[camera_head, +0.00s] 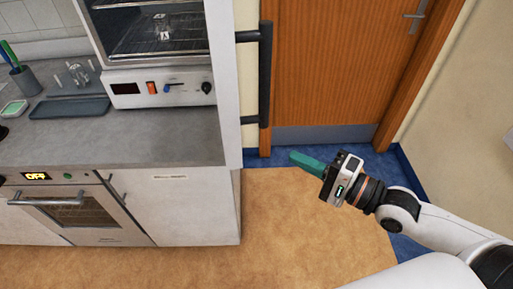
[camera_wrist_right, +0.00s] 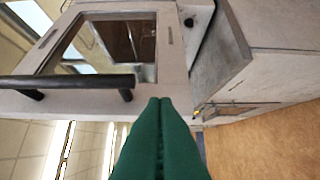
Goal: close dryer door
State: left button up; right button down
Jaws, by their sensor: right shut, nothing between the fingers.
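The dryer (camera_head: 155,85) stands on the counter, its chamber with a wire rack facing me. Its white door (camera_head: 224,80) stands swung open at the right, seen nearly edge-on. The black bar handle (camera_head: 265,75) is on the door's right-hand face. My right gripper (camera_head: 293,157), with green fingers, is shut and empty, to the right of and below the handle, apart from it. In the right wrist view, the door (camera_wrist_right: 175,65) with its window fills the upper part. The handle (camera_wrist_right: 70,83) lies left of my fingertips (camera_wrist_right: 160,100). My left gripper is not in view.
The grey counter (camera_head: 140,137) holds a dark tray (camera_head: 70,108), glassware and a pen cup (camera_head: 27,82) at left. A small oven (camera_head: 80,212) is built in below. A wooden room door (camera_head: 335,65) stands behind. The floor (camera_head: 300,235) near my right arm is clear.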

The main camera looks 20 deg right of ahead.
jog(key=w+a+p, duration=0.3)
jog(key=w+a, duration=0.2)
jog(key=a, duration=0.2)
jog(key=shift+w+a, duration=0.35)
jog(key=shift+a, duration=0.05)
